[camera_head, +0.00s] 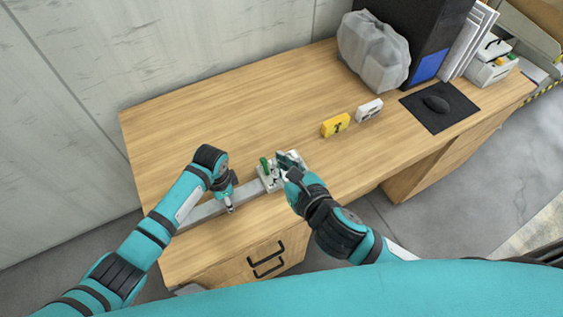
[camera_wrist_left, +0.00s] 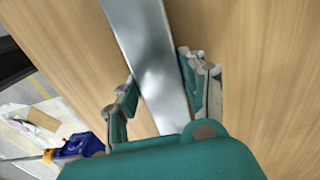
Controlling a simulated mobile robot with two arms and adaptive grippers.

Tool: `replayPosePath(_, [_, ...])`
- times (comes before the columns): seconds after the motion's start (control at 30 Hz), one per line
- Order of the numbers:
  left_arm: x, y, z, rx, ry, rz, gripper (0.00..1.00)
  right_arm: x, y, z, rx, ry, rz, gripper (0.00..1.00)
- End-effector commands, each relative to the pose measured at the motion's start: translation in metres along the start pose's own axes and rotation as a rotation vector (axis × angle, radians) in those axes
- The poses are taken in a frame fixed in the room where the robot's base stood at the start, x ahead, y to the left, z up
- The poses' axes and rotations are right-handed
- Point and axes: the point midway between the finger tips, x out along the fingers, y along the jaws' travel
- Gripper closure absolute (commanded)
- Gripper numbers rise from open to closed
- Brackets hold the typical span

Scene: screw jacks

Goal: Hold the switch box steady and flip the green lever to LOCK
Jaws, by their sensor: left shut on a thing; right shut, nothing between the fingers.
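The switch box (camera_head: 268,184), pale grey with a green lever (camera_head: 264,165), sits near the table's front edge in the head view. A long grey metal bar (camera_head: 203,211) runs from its left side along that edge. The lever appears to stand up; its label is too small to read. My left gripper (camera_head: 229,203) is shut on the metal bar, left of the box. The left wrist view shows the bar (camera_wrist_left: 150,45) between its fingers (camera_wrist_left: 158,72). My right gripper (camera_head: 290,166) is shut and empty at the right side of the box, partly covering it; contact is unclear.
A yellow block (camera_head: 335,125) and a white block (camera_head: 369,110) stand right of the box. Farther back are a grey wrapped bundle (camera_head: 373,50), a dark case (camera_head: 428,35) and a black mat (camera_head: 440,118) with a mouse. The table's back left is clear.

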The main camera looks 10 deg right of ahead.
Motion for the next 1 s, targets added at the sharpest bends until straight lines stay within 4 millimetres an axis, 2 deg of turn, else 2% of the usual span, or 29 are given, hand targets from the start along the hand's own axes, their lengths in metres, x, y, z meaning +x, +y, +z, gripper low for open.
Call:
replayPosePath(0.23, [-0.001,-0.001,-0.001,-0.001,0.002,-0.002,1.0,0.0,0.0,0.0,0.0,0.0,0.0,1.0])
replayPosePath(0.27, [-0.001,-0.001,-0.001,-0.001,0.002,-0.002,0.54,0.0,0.0,0.0,0.0,-0.001,0.0,1.0])
replayPosePath(0.43, [-0.001,-0.001,0.0,-0.001,0.001,-0.002,0.32,0.0,0.0,0.0,0.0,-0.001,0.0,1.0])
replayPosePath(0.77, [-0.003,-0.001,0.0,-0.001,0.001,-0.002,0.31,0.0,0.0,0.0,0.0,-0.001,0.0,1.0])
replayPosePath(0.87, [-0.014,-0.001,0.0,-0.001,0.002,-0.003,0.31,0.0,0.0,0.0,0.0,-0.001,0.0,1.0])
replayPosePath(1.0, [-0.041,-0.002,-0.001,0.001,0.005,-0.005,0.31,0.0,0.0,0.0,0.0,-0.001,0.0,1.0])
